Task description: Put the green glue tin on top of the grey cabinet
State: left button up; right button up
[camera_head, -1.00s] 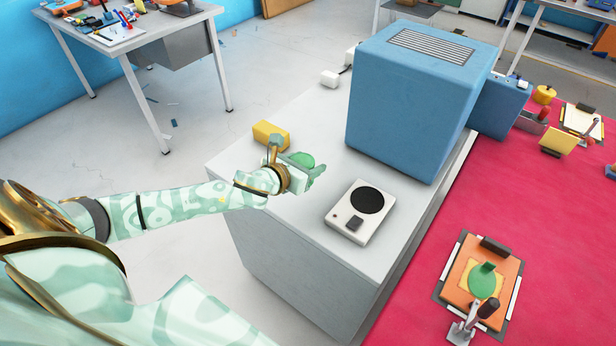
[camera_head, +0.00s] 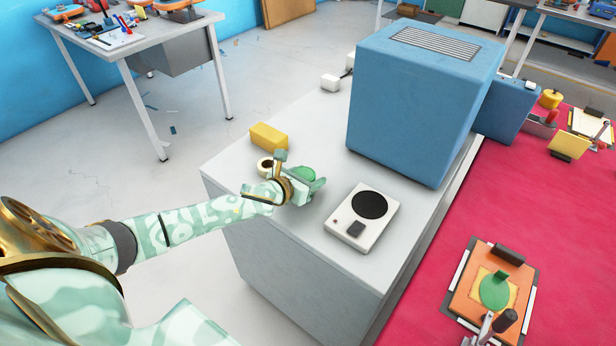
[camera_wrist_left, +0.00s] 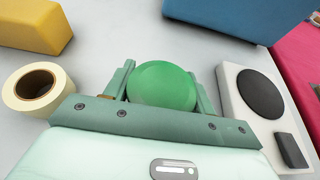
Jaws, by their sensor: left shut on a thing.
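The green glue tin (camera_wrist_left: 163,86) is round with a flat green top. It sits between the two fingers of my left gripper (camera_wrist_left: 162,92), which is shut on it. In the head view the tin (camera_head: 303,174) and the left gripper (camera_head: 303,186) are over the grey cabinet's top (camera_head: 300,235), left of the white scale-like device. I cannot tell whether the tin touches the cabinet top. My right gripper is not in view.
On the cabinet stand a yellow block (camera_head: 269,137), a tape roll (camera_wrist_left: 33,88), a white device with a black disc (camera_head: 362,217) and a large blue box (camera_head: 415,105). A red surface (camera_head: 430,250) with an orange clamp board (camera_head: 490,290) lies to the right.

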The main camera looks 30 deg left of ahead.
pick_arm(q)
jog(key=o, duration=1.4)
jog(key=shift+f, duration=0.1)
jog(key=shift+s+r, duration=0.2)
jog(key=shift+r, duration=0.1)
jog(key=p+v, duration=0.3)
jog(key=v, duration=0.7)
jog(key=shift+s, duration=0.15)
jog(key=shift+s+r, duration=0.25)
jog(key=shift+s, duration=0.3)
